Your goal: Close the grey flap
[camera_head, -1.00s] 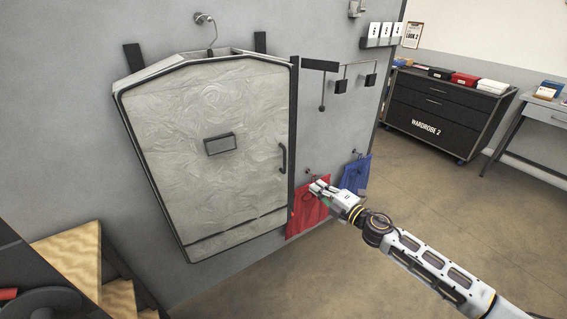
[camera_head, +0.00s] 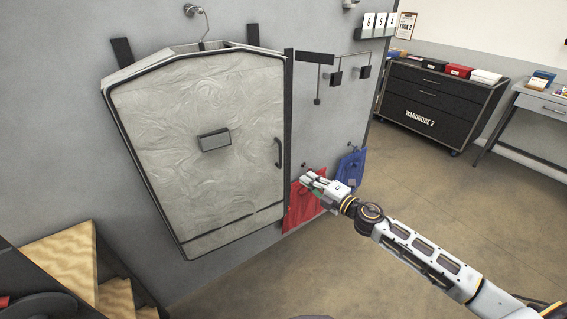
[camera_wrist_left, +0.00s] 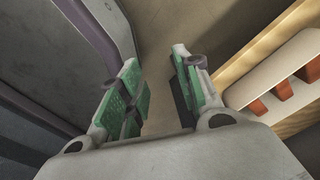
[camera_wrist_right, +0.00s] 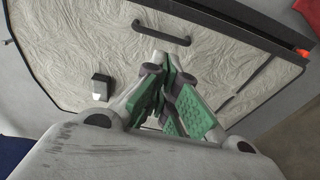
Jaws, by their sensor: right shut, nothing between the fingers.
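The grey flap (camera_head: 190,175) is a large crinkled panel with a dark rim, hung on the wall. It lies over its case, with its right edge near a dark upright strip; I cannot tell whether a small gap is left. A dark handle (camera_head: 279,153) is on its right side, and the handle also shows in the right wrist view (camera_wrist_right: 161,29). My right gripper (camera_head: 308,181) is shut and empty, right of the flap and below the handle, apparently apart from it. My left gripper (camera_wrist_left: 160,68) is open and empty, seen only in the left wrist view.
A red cloth (camera_head: 303,210) and a blue cloth (camera_head: 351,170) hang right of the flap, the red one behind my right gripper. Wooden steps (camera_head: 65,262) stand at lower left. A dark drawer cabinet (camera_head: 435,102) stands at the back right. The floor between is clear.

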